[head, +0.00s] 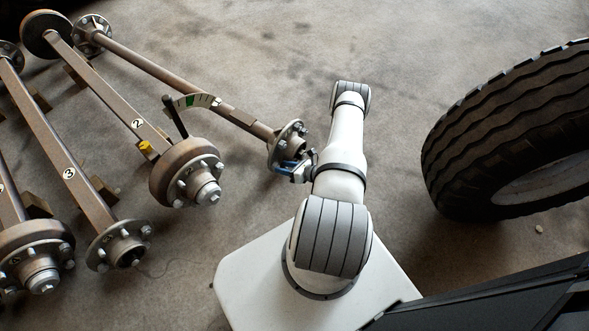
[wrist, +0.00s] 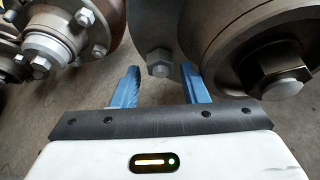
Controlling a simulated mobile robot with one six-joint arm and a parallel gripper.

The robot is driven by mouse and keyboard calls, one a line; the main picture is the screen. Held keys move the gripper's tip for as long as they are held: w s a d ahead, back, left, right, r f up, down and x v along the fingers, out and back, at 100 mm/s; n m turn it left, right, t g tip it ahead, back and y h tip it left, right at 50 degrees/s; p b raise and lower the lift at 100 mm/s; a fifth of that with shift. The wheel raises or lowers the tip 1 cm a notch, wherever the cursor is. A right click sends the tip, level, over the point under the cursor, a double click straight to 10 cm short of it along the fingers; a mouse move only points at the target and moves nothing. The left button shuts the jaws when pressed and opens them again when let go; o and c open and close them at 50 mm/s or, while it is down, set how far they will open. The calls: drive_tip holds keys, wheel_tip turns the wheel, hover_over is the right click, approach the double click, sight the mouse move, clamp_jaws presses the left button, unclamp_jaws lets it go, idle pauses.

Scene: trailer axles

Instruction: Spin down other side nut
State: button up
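In the head view my gripper (head: 290,165), with blue fingers, is at the near end of the rightmost axle, beside its round flanged hub (head: 287,146). In the wrist view my gripper (wrist: 160,78) is open, with bare floor between its two blue fingers. A hex wheel nut (wrist: 159,64) on the hub flange shows just beyond the gap between the fingertips. A larger hex nut (wrist: 284,78) on the hub's central spindle is to the right of the right finger, apart from it. Which nut the task names I cannot tell.
Left of it, the axle marked 2 (head: 137,123) ends in a drum hub (head: 187,172). The axle marked 3 (head: 69,174) lies further left. A large tyre (head: 510,120) is at right. The floor behind my arm is clear.

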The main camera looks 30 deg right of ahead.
drive_tip(key=shift+x, duration=1.15)
clamp_jaws()
drive_tip(key=shift+o, duration=1.5)
unclamp_jaws()
drive_tip(key=shift+d, duration=0.1)
drive_tip(key=shift+d, duration=0.1)
